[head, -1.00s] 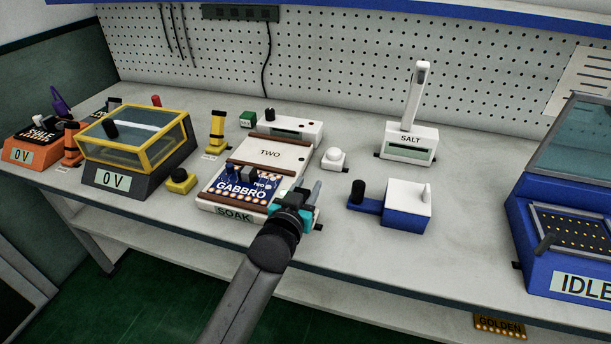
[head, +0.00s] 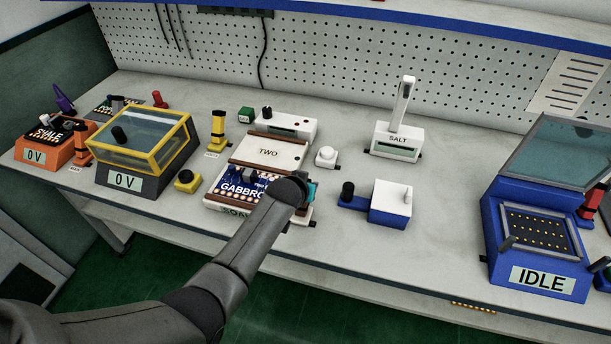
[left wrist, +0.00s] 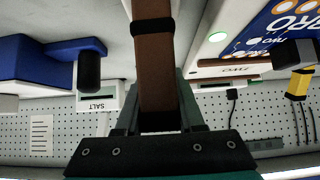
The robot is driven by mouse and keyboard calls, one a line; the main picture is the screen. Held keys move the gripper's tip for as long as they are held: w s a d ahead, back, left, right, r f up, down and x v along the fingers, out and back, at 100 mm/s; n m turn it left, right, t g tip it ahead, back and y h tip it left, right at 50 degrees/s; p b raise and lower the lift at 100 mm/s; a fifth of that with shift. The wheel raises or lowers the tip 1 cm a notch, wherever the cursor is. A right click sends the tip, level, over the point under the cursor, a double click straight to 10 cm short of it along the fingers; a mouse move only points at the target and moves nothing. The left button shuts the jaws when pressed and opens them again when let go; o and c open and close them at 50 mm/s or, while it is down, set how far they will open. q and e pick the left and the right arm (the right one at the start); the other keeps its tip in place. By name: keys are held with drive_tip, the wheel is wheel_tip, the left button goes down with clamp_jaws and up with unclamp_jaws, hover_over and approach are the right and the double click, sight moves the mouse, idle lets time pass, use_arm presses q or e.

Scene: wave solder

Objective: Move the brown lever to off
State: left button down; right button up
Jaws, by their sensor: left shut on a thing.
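My left gripper (head: 309,192) is at the right front of the white machine (head: 222,203) with brown rails. In the left wrist view a brown bar with a black band, the brown lever (left wrist: 155,60), runs between the fingers of my gripper (left wrist: 160,108), which is shut on it. In the head view my own wrist and arm hide the lever, so I cannot tell its setting there. A blue board marked GABBRO (head: 243,183) lies on the machine. The label on its front is partly covered. My right gripper is not in view.
A blue and white box with a black knob (head: 391,203) stands just right of my gripper. A white button (head: 326,156) and the SALT stand (head: 397,142) are behind. The yellow-framed box (head: 145,150) is left, and the blue IDLE machine (head: 490,235) is right.

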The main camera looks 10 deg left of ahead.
use_arm(q)
drive_tip(key=shift+w+g, duration=0.3)
drive_tip(key=shift+g, duration=0.1)
drive_tip(key=shift+w+f+g, duration=0.3)
drive_tip(key=shift+f+g, duration=0.2)
drive_tip(key=shift+g, duration=0.2)
drive_tip(key=shift+w+f+g+b, duration=0.25)
drive_tip(key=shift+f+g+b, duration=0.25)
drive_tip(key=shift+g+b, duration=0.25)
drive_tip(key=c, duration=0.5)
unclamp_jaws()
drive_tip(key=shift+r, duration=0.1)
